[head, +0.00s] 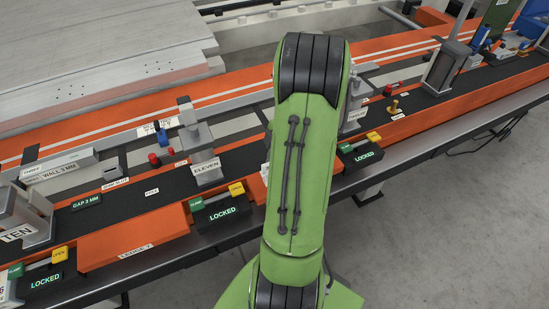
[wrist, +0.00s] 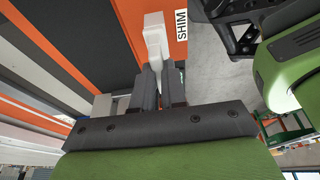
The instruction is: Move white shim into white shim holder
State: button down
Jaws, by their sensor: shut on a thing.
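In the wrist view my gripper (wrist: 158,72) is shut on the white shim (wrist: 154,32), a pale upright block that sticks out beyond the fingertips. The shim is in front of an orange surface, beside a white label reading SHIM (wrist: 181,24). I cannot tell whether its far end touches anything. In the head view my green arm hides the gripper and the shim. I cannot make out the white shim holder for certain in either view.
An orange bench (head: 130,238) with a black strip (head: 145,196) runs across the head view. Clamps marked LOCKED (head: 222,213), a grey post labelled ELEVEN (head: 205,165) and a block labelled TEN (head: 20,232) stand along it. A lantern-like post (head: 446,66) stands at right. Grey floor lies in front.

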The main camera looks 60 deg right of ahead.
jog(key=shift+f+b, duration=0.65)
jog(key=shift+f, duration=0.2)
jog(key=c, duration=1.1)
grip_release()
jog(key=shift+r, duration=0.15)
jog(key=p+v, duration=0.5)
jog(key=v, duration=1)
jog(key=shift+d+r, duration=0.2)
jog(key=shift+r, duration=0.05)
jog(key=shift+s, duration=0.1)
